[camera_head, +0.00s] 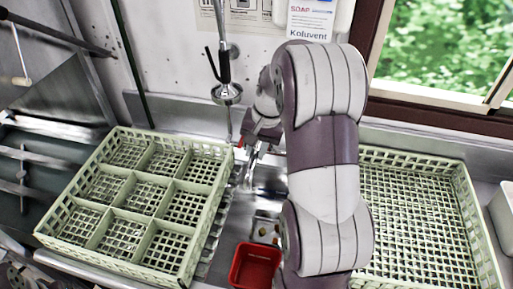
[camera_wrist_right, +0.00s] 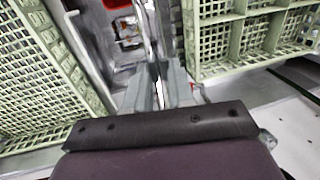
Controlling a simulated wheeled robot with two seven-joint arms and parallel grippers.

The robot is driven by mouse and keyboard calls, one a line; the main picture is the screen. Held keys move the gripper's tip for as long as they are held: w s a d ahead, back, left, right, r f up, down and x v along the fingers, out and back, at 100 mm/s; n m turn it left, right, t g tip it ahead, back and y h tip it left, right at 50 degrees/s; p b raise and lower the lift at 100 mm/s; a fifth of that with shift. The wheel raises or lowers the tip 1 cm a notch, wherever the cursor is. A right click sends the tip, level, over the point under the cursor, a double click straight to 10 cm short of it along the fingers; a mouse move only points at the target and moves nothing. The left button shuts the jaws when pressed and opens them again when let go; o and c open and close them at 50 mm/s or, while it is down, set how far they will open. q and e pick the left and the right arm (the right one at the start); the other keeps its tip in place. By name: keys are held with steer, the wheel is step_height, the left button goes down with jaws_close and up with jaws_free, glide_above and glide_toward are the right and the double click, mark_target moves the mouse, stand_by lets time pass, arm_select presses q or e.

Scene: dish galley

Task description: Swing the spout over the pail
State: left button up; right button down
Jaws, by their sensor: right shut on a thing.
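The red pail (camera_head: 255,266) stands in the sink area at the bottom centre of the head view, partly behind my right arm. A bit of the pail's red (camera_wrist_right: 117,3) shows at the top edge of the right wrist view. The slim metal spout (camera_head: 250,172) reaches from my gripper toward the front, left of the pail's line with my arm. My right gripper (camera_head: 254,138) is shut on the spout, which also shows running up between the fingers in the wrist view (camera_wrist_right: 151,35). My forearm hides part of the grip. My left gripper is not in view.
A divided green dish rack (camera_head: 117,212) stands left of the sink, and an open green rack (camera_head: 420,160) stands right. A spray head (camera_head: 227,94) on a hose hangs behind. Small coloured bits lie in the sink basin (camera_head: 268,215). The racks border the narrow gap closely.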

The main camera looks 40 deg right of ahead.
steer(key=shift+d+r, duration=0.1)
stand_by(0.3)
steer(key=c, duration=1)
jaws_free()
steer(key=shift+o, duration=0.2)
steer(key=shift+s+d, duration=0.1)
steer(key=shift+d, duration=0.15)
step_height(320, 180, up, 4)
steer(key=shift+s+d+f, duration=0.1)
step_height(320, 180, up, 8)
steer(key=s+d+p, duration=0.1)
steer(key=p, duration=0.7)
steer(key=shift+s+d+r, duration=0.2)
steer(key=shift+s+r, duration=0.05)
steer(key=shift+s, duration=0.05)
